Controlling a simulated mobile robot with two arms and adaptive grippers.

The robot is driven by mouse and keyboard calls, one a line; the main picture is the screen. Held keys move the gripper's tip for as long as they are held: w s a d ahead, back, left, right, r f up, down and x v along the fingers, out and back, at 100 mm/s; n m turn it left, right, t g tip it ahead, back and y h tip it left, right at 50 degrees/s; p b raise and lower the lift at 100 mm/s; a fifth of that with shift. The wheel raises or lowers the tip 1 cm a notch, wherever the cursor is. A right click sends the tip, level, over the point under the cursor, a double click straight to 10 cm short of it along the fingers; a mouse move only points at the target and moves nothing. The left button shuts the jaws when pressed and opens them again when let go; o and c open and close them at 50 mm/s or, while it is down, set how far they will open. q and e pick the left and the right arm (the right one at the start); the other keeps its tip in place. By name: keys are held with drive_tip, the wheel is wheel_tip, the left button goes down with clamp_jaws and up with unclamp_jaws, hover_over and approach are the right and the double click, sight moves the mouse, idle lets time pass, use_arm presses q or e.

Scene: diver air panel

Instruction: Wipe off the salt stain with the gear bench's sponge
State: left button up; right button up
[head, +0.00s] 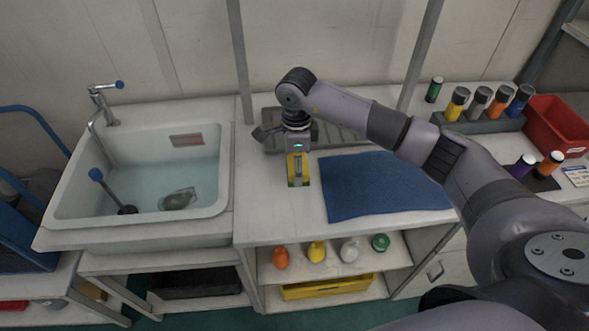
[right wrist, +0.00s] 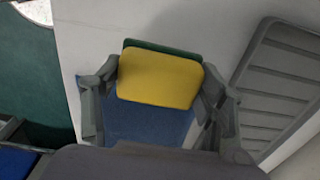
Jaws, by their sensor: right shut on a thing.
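My right gripper (head: 298,158) reaches in from the right and points down over the white bench (head: 275,212), left of the blue mat. It is shut on the sponge (head: 298,178), yellow with a green layer. In the right wrist view the sponge (right wrist: 160,76) sits between the two grey fingers. I cannot tell whether the sponge touches the bench top. I cannot make out a salt stain in either view; the sponge and arm hide part of the bench. My left gripper is not in view.
A grey ribbed tray (head: 275,143) lies behind the gripper, and a blue mat (head: 375,190) to its right. A water-filled sink (head: 85,200) with a tap (head: 103,105) stands left. Several bottles and a red bin (head: 556,128) stand at the right.

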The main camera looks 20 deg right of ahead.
drive_tip(key=r, duration=0.1)
drive_tip(key=r+p, duration=0.1)
drive_tip(key=shift+d+r, duration=0.25)
drive_tip(key=shift+r, duration=0.05)
drive_tip(key=shift+a+r, duration=0.15)
drive_tip(key=shift+r, duration=0.25)
drive_tip(key=shift+f, duration=0.1)
